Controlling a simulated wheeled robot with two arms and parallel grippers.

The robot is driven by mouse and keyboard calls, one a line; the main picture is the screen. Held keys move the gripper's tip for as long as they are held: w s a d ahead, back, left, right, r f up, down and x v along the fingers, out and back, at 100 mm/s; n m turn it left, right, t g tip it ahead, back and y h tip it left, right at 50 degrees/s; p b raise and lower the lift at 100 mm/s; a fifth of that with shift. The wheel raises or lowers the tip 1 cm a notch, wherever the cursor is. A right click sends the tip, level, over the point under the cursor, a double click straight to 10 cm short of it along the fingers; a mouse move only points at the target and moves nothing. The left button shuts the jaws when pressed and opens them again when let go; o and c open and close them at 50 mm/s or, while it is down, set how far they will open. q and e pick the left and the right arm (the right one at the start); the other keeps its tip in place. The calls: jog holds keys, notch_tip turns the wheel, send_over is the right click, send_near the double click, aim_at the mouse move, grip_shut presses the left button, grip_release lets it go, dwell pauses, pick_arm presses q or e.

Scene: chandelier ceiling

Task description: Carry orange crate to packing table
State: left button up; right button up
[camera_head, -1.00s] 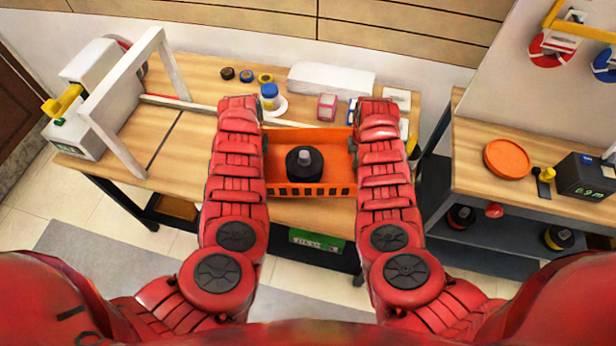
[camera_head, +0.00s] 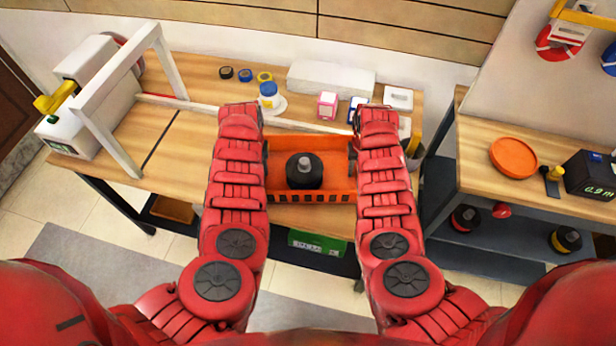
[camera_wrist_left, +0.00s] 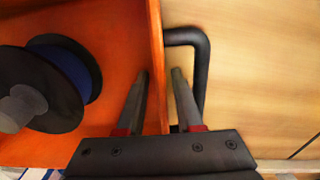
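The orange crate (camera_head: 325,190) is at the front middle of the packing table (camera_head: 185,150), between my two arms. A black spool (camera_head: 304,172) is inside it. I cannot tell whether the crate rests on the tabletop or hangs just above it. In the left wrist view, my left gripper (camera_wrist_left: 161,74) has its fingers apart, one inside the crate wall (camera_wrist_left: 156,45) and one outside, by the black handle (camera_wrist_left: 204,75). A gap shows between the fingers and the wall. My right gripper (camera_head: 352,155) is at the crate's right end; its fingers are mostly hidden.
A white machine with a frame (camera_head: 95,100) stands on the table's left. Tape rolls (camera_head: 245,75), a blue-capped jar (camera_head: 268,92), a pink box (camera_head: 327,105) and a white block (camera_head: 330,78) are at the back. A second bench (camera_head: 470,150) stands right.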

pick_arm(q)
notch_tip(320, 180, up, 11)
jog(key=shift+w+f, duration=0.1)
jog(key=shift+r, duration=0.55)
pick_arm(e)
jog(key=shift+r, duration=0.1)
notch_tip(320, 180, up, 12)
jog(key=shift+f, duration=0.1)
pick_arm(q)
jog(key=shift+r, duration=0.1)
pick_arm(e)
jog(key=shift+r+p, duration=0.25)
jog(key=shift+p, duration=0.05)
pick_arm(q)
jog(key=shift+r, duration=2.45)
